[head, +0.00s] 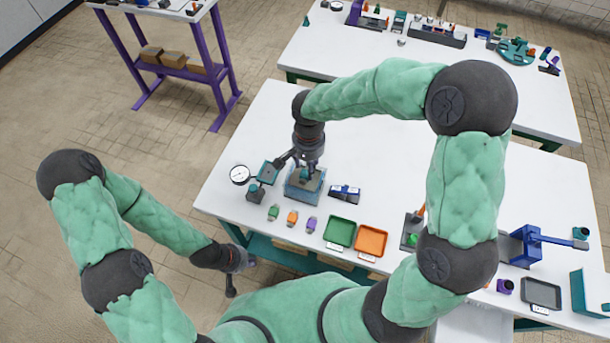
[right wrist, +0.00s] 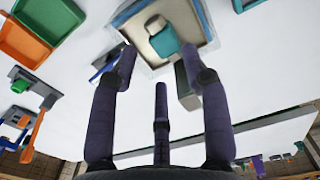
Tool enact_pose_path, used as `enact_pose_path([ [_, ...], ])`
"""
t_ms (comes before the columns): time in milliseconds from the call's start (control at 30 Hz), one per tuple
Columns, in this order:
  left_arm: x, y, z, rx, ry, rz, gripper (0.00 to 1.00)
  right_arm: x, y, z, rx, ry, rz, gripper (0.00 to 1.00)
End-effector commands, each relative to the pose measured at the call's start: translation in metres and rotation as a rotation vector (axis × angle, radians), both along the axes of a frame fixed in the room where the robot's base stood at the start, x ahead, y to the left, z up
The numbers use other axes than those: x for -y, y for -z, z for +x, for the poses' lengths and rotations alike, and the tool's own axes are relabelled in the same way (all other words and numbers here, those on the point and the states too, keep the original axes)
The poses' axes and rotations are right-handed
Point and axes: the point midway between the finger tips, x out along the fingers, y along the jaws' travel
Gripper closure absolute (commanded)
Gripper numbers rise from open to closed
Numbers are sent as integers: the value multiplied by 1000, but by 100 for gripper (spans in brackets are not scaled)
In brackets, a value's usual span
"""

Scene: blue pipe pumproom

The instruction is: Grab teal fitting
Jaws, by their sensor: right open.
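The teal fitting (right wrist: 165,40) sits in a blue-edged box with a pale inside (right wrist: 190,12). In the head view the fitting (head: 304,173) is partly hidden under my right gripper (head: 308,163), and the box (head: 303,193) stands on the white table. In the right wrist view my right gripper (right wrist: 160,62) is open, with dark purple fingers spread and the fitting showing beyond and between their tips. I cannot tell whether they touch it. My left gripper (head: 238,278) hangs low by the table's front edge, away from the fitting; its jaws are unclear.
A dial gauge (head: 240,174) and a teal-plated stand (head: 268,172) are close left of the box. A blue-and-dark block (head: 345,191) is to its right. Small coloured parts (head: 292,218), a green tray (head: 340,231) and an orange tray (head: 371,240) lie in front.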

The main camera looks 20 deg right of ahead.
Motion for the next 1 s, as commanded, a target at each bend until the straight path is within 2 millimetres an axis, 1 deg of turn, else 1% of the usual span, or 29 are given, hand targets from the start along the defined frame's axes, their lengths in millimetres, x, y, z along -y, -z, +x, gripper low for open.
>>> enact_pose_path([
  [200,0,12,0,0,0,0,100,-3,32,-3,-4,0,1,53],
  [300,0,15,0,0,0,0,100,-2,44,-2,-2,0,0,53],
  [400,0,16,0,0,0,0,100,-3,48,-2,-2,0,0,53],
  [567,0,15,0,0,0,0,100,-3,47,-2,-1,0,1,53],
  [600,0,15,0,0,0,0,100,-3,47,-2,-1,0,1,59],
  [633,0,15,0,0,0,0,100,-3,47,-2,-1,0,1,67],
  [733,0,15,0,0,0,0,100,-3,47,-2,-1,0,1,95],
  [767,0,15,0,0,0,0,100,-3,47,-2,-1,0,1,99],
  [1000,0,15,0,0,0,0,100,-3,46,-2,-1,0,1,100],
])
